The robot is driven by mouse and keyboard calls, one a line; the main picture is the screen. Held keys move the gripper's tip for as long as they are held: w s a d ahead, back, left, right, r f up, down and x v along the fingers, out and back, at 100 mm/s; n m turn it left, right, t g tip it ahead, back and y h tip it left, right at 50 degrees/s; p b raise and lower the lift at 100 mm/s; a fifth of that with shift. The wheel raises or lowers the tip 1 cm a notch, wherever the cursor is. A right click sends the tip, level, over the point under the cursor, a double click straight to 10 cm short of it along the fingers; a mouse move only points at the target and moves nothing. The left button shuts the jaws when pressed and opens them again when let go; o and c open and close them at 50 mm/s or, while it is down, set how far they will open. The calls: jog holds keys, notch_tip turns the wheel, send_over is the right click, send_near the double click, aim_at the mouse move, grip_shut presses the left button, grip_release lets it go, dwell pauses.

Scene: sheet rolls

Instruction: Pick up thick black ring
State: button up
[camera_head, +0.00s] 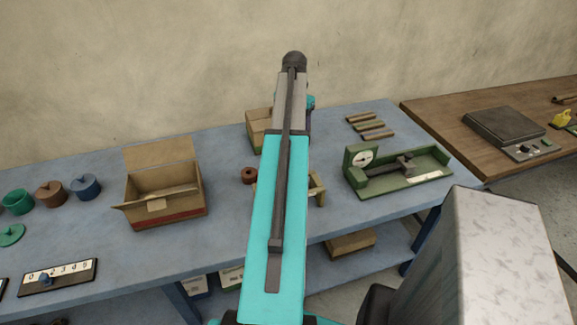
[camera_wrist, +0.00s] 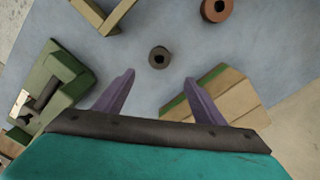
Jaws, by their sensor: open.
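A thick dark ring, black to dark brown, (camera_wrist: 151,57) lies flat on the blue bench in the wrist view, with its hole facing up. My gripper (camera_wrist: 159,77) is open, its two purple fingers spread apart with nothing between them. The ring shows just beyond the fingertips, roughly centred between them, and no contact shows. In the head view my arm covers the middle of the bench, and I cannot see the dark ring or my fingers there.
A reddish-brown ring (camera_wrist: 216,17) lies at the top of the wrist view; a similar one (camera_head: 249,176) shows left of my arm in the head view. A cardboard box (camera_wrist: 232,105) is close by my right finger. A green gauge device (camera_head: 398,170) stands on the bench (camera_head: 110,245).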

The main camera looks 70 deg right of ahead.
jog(key=shift+f, duration=0.1)
jog(key=shift+f+p, duration=0.85)
jog(key=shift+f, duration=3.35)
jog(key=shift+f, duration=0.1)
jog(key=shift+s+a+f+p, duration=0.1)
jog(key=shift+a+f+p, duration=0.1)
jog(key=shift+f+p, duration=0.4)
jog(key=shift+a+f+p, duration=0.15)
jog(key=shift+f+p, duration=0.15)
jog(key=shift+f, duration=1.6)
